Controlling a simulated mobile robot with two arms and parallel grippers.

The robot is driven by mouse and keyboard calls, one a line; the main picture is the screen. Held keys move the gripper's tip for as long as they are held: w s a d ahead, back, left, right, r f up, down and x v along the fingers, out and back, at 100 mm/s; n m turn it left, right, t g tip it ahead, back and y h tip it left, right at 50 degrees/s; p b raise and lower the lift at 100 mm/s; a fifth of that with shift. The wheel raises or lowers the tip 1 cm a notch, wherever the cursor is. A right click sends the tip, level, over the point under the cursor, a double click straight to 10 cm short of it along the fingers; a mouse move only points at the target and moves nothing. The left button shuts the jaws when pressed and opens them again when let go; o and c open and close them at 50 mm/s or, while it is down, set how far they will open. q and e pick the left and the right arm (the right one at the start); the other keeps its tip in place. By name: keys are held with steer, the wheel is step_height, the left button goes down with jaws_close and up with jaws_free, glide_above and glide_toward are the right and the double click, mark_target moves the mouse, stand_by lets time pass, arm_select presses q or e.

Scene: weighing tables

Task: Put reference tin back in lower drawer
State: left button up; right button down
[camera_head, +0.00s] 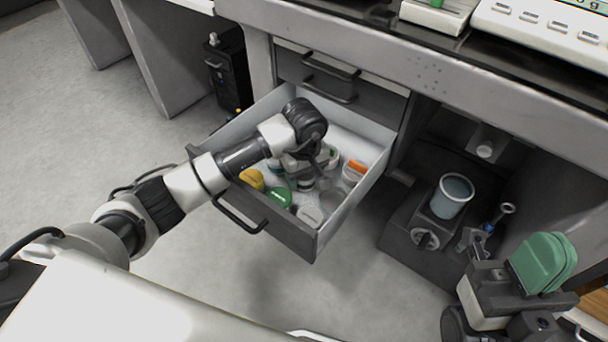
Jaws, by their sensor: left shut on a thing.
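The lower drawer (359,205) is pulled open below a shut upper drawer (318,77). My left gripper (305,174) reaches down inside the drawer from above. It is shut on a small greyish thing that looks like the reference tin, mostly hidden by the gripper and wrist. Whether the tin touches the drawer floor cannot be told. Around it in the drawer are a yellow-lidded tub (252,179), a green-lidded tub (279,197), a white-lidded tub (311,216) and an orange-topped jar (355,168).
A blue-grey cup (452,196) stands on a dark unit (400,235) right of the drawer, under the bench. The bench top (420,62) overhangs above, with a white instrument (545,30). The floor (330,290) in front is clear.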

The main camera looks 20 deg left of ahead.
arm_select(q)
steer(key=o, duration=0.7)
steer(key=shift+f, duration=0.1)
steer(key=shift+c, duration=0.2)
